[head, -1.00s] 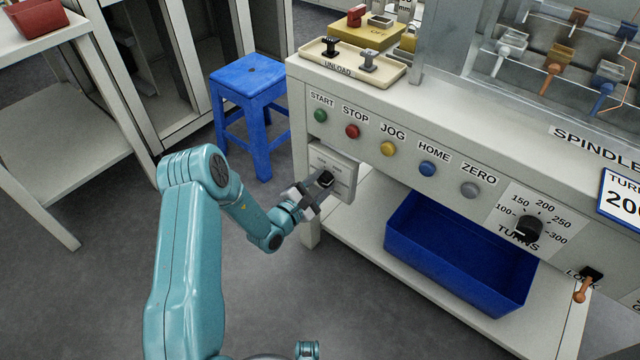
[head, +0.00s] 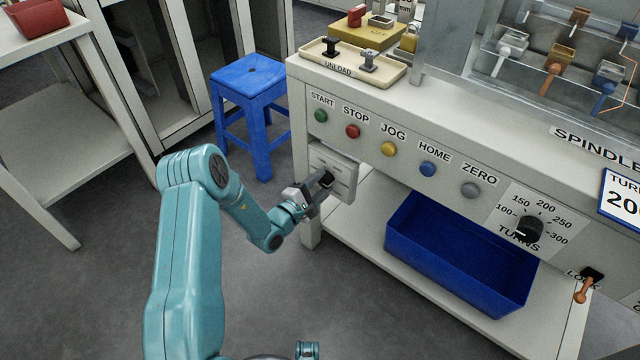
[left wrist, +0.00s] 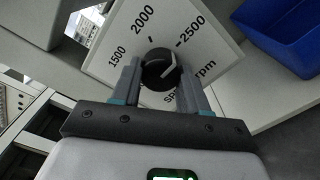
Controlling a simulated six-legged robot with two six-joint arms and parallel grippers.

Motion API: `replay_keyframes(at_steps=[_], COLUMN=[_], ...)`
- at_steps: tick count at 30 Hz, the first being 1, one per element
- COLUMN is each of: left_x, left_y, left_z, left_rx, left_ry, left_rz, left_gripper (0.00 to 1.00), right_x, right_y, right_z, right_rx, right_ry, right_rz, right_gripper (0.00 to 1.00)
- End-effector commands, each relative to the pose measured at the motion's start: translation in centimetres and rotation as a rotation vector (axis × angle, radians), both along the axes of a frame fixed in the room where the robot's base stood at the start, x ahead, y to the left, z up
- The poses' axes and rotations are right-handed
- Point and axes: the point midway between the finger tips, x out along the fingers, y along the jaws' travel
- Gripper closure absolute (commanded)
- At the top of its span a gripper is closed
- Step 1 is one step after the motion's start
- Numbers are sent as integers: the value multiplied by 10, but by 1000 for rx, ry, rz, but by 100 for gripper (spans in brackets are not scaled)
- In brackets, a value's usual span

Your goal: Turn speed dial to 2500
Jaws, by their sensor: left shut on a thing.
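The black speed dial (head: 326,178) sits on a small white panel (head: 346,166) at the left end of the bench front. In the left wrist view the dial (left wrist: 158,68) shows a white pointer mark towards its right side, roughly facing the 2500 side. The printed labels 1500, 2000 and 2500 rpm surround it on the speed panel (left wrist: 125,72). My left gripper (head: 318,188) is shut on the dial, one finger on each side, as the left wrist view also shows (left wrist: 160,84). My right gripper is not in view.
A row of coloured buttons, including the green start button (head: 320,115), runs above and right of the panel. A blue bin (head: 450,275) stands on the lower shelf. A blue stool (head: 248,80) stands behind my left arm. The turns dial (head: 529,229) is further right.

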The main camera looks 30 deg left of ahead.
Motion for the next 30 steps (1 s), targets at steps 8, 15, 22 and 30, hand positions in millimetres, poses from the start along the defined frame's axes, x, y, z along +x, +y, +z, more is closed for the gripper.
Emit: replay_keyframes(at_steps=[8,15,22,30], left_x=[0,-3,-43,-115], left_y=[0,1,5,10], left_z=[0,0,2,2], left_rx=[-1,-1,-5,-5], left_ry=[1,2,6,5], left_rz=[2,1,5,6], left_gripper=[31,31,31,31], right_x=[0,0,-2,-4], right_y=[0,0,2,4], right_z=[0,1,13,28], right_rx=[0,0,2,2], right_ry=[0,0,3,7], right_rz=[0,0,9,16], right_gripper=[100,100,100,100])
